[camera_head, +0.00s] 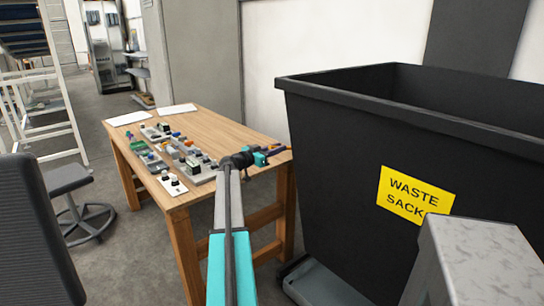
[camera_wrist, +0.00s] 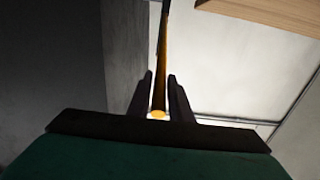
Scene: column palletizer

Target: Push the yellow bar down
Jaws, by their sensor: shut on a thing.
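The yellow bar (camera_wrist: 159,62) shows in the wrist view as a long, thin orange-yellow rod. It runs from between my fingers up to the top edge of the picture. My gripper (camera_wrist: 160,80) is shut on it, with one dark finger on each side. In the head view my gripper (camera_head: 280,150) is at the far end of my outstretched arm, by the right edge of the wooden table. There the bar is too small to make out clearly, and its far end is not plain in either view.
The wooden table (camera_head: 207,118) carries several small panels of switches and buttons (camera_head: 172,184) and white sheets. A big black waste bin (camera_head: 335,180) stands close on the right. A stool (camera_head: 68,180) and white stairs (camera_head: 40,115) are on the left. Open floor lies beyond.

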